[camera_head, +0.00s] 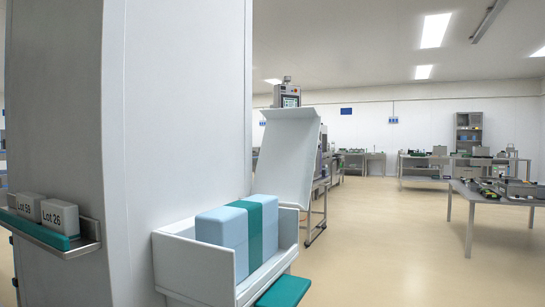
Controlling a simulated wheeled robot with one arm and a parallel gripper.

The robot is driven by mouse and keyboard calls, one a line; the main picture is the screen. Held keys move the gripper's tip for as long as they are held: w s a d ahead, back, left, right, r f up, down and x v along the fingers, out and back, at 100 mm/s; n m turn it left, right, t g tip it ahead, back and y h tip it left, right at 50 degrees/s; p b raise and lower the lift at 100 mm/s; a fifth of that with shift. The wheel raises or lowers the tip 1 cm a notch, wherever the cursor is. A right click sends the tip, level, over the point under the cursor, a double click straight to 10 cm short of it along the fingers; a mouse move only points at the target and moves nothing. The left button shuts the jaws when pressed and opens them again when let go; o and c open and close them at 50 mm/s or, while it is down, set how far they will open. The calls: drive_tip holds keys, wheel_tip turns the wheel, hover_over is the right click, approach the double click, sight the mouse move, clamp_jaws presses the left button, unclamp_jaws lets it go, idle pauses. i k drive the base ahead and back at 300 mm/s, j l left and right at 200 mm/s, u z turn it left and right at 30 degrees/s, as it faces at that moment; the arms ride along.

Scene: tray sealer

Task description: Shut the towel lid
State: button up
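A white open-topped towel box (193,276) is at the lower middle, beside a wide grey-white column. Light blue blocks (222,229), perhaps towel packs, with a teal band (264,228) among them fill it and rise above its front rim. A white panel that looks like the towel lid (287,157) stands raised and tilted at the box's far right side. Its lower edge is close to the box; the hinge is not clear. My gripper is not in view.
A teal flap or shelf (284,292) juts out at the box's lower right. A metal ledge (62,249) on the column holds blocks labelled Lot (60,216). A machine with a screen (287,98) stands behind the lid. Open floor (400,240) lies right; a table (500,197) stands farther right.

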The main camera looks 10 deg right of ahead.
sight(284, 169)
drive_tip(key=i+l, duration=1.65)
drive_tip(key=i, duration=0.15)
drive_tip(key=i+l+u, duration=0.1)
drive_tip(key=u, duration=0.35)
drive_tip(key=i+l+u, duration=0.15)
drive_tip(key=u, duration=0.25)
drive_tip(key=l+u, duration=0.2)
drive_tip(key=u, duration=0.25)
drive_tip(key=i+l+u, duration=0.1)
drive_tip(key=u, duration=0.3)
drive_tip(key=l+u, duration=0.1)
drive_tip(key=u, duration=0.25)
drive_tip(key=k+u, duration=0.1)
drive_tip(key=u, duration=0.3)
drive_tip(key=l+u, duration=0.1)
drive_tip(key=u, duration=0.25)
drive_tip(key=k+j, duration=0.05)
